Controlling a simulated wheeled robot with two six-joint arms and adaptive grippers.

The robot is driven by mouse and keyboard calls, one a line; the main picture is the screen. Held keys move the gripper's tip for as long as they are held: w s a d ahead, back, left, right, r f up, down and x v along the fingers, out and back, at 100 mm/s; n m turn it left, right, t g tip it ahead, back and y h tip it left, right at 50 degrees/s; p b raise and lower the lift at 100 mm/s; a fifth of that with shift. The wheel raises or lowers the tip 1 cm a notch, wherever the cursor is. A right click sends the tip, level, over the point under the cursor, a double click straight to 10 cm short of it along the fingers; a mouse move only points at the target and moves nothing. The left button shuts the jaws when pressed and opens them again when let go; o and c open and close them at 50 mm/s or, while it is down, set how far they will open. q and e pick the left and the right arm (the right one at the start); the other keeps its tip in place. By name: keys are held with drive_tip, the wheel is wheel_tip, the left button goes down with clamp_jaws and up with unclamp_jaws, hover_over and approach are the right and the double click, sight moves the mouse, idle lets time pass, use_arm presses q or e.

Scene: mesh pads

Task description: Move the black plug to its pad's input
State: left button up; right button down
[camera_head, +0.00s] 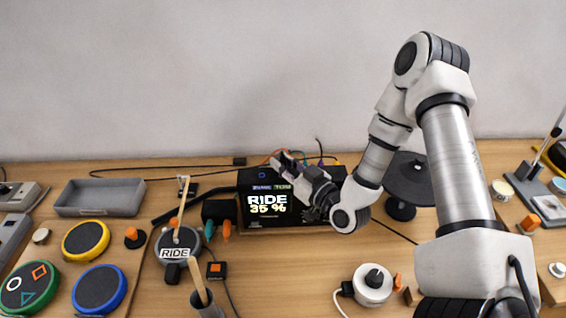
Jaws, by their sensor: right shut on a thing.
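My right gripper (286,163) reaches in from the right over the top of a black drum module (268,232) whose screen reads RIDE 35 %. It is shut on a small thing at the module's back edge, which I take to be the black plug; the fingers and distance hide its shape. Thin coloured cables (272,155) rise behind the module near the fingertips. A round dark pad (188,240) with a RIDE label (174,253) lies left of the module, partly covered by a stick. Its input cannot be made out. My left gripper is not in view.
Yellow-rimmed (86,240), blue-rimmed (99,288) and green-rimmed (28,286) pads lie at the left. A grey tray (100,198) stands behind them. A stick holder (206,302) is at the front. A white round device (373,285) stands right of the front middle.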

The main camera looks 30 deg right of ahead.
drive_tip(key=shift+f+b, duration=0.35)
drive_tip(key=shift+f, duration=0.2)
drive_tip(key=c, duration=1)
unclamp_jaws()
drive_tip(key=s, duration=0.7)
drive_tip(key=shift+s+d, duration=0.2)
drive_tip(key=shift+d, duration=0.25)
